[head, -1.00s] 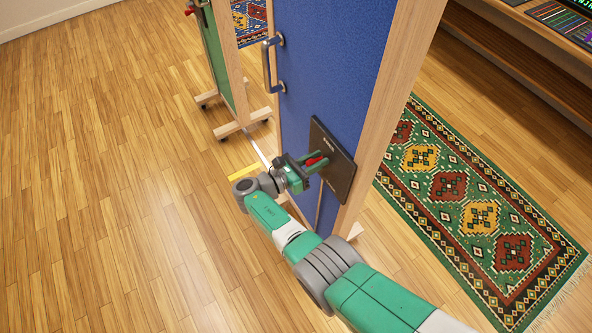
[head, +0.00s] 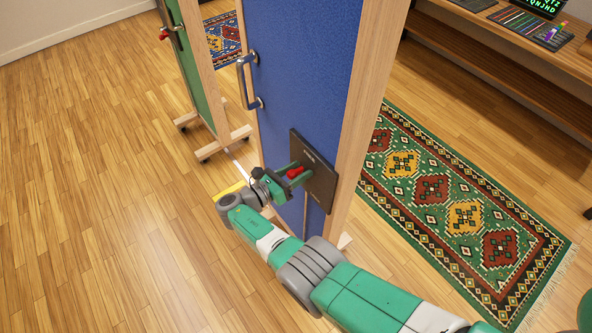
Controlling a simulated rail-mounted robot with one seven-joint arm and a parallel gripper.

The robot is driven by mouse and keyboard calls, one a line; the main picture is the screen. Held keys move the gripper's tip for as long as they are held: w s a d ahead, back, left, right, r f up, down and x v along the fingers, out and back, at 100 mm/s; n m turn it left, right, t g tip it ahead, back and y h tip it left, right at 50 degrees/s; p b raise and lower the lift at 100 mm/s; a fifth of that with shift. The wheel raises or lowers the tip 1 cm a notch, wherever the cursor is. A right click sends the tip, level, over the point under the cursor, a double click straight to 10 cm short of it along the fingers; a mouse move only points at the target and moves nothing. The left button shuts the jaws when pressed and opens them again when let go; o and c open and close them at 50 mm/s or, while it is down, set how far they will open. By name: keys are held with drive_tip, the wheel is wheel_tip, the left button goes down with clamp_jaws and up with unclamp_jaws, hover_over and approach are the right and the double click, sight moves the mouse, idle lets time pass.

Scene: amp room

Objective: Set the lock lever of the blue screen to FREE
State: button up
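The blue screen (head: 300,75) stands upright in a pale wooden frame in the head view. A dark plate (head: 319,184) with small, unreadable lettering is mounted low on its blue face. The red lock lever (head: 294,173) shows in front of this plate, towards its left side. My gripper (head: 296,172) is at the plate, with its green fingers on either side of the red lever. The fingers hide part of the lever, and I cannot tell whether they press on it. The FREE mark cannot be made out.
A green screen (head: 198,70) on a castered wooden foot stands behind to the left. A patterned green rug (head: 430,190) and a wooden desk (head: 500,60) are on the right. The floor at left is clear.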

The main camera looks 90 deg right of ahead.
drive_tip(key=shift+w+r, duration=0.1)
drive_tip(key=shift+w, duration=0.1)
drive_tip(key=b+v, duration=0.1)
drive_tip(key=v, duration=0.6)
drive_tip(key=shift+w+a, duration=0.2)
idle(0.3)
